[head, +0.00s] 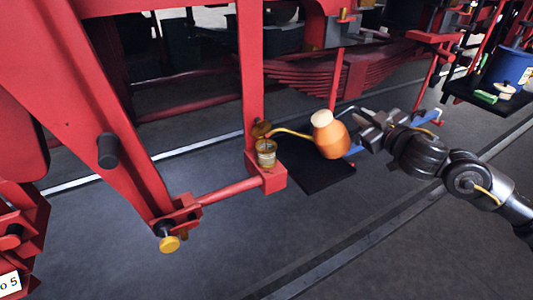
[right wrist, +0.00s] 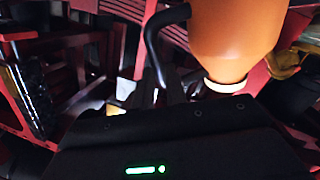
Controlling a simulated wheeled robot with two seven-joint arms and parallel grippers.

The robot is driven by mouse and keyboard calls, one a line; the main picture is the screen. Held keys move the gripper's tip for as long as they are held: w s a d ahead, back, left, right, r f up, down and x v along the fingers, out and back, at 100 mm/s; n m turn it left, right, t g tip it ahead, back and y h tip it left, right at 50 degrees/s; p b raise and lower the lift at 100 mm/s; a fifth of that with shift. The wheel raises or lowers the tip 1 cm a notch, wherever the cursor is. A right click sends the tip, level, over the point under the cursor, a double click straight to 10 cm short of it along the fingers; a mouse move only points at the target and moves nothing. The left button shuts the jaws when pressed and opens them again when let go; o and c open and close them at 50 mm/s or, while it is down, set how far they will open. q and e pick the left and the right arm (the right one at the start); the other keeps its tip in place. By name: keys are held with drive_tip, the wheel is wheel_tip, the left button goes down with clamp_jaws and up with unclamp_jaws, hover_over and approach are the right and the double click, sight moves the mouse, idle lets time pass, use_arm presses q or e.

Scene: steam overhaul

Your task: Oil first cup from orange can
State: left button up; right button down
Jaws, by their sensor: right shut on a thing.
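The orange can (head: 331,138), with a cream cap and a thin yellow spout (head: 292,133), is held in the air by my right gripper (head: 358,132), which is shut on it. The can leans a little, with its spout reaching left. The spout's end is at the brass cup (head: 266,153), over or just beside its mouth; I cannot tell which. The cup stands on a red block, and its brass lid (head: 261,128) appears swung open behind it. In the right wrist view the can's orange body (right wrist: 236,40) fills the upper right. My left gripper is not in view.
A red rod (head: 228,192) runs left from the cup's block to a joint with a yellow knob (head: 168,243). A red upright (head: 250,75) rises behind the cup. A dark mat (head: 312,170) lies below the can. A black tray (head: 500,103) with a blue container stands at right.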

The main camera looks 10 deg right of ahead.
drive_tip(key=shift+r, duration=0.2)
drive_tip(key=shift+a+r+n+p, duration=0.25)
drive_tip(key=shift+r+p, duration=0.25)
drive_tip(key=shift+p, duration=0.25)
drive_tip(key=shift+d, duration=0.1)
idle(2.9)
drive_tip(key=m, duration=0.1)
drive_tip(key=f+m+p, duration=0.1)
drive_tip(key=m, duration=0.1)
drive_tip(key=f+m, duration=0.1)
drive_tip(key=m, duration=0.1)
drive_tip(key=shift+m+t, duration=0.25)
drive_tip(key=shift+t, duration=0.15)
drive_tip(key=shift+s, duration=0.1)
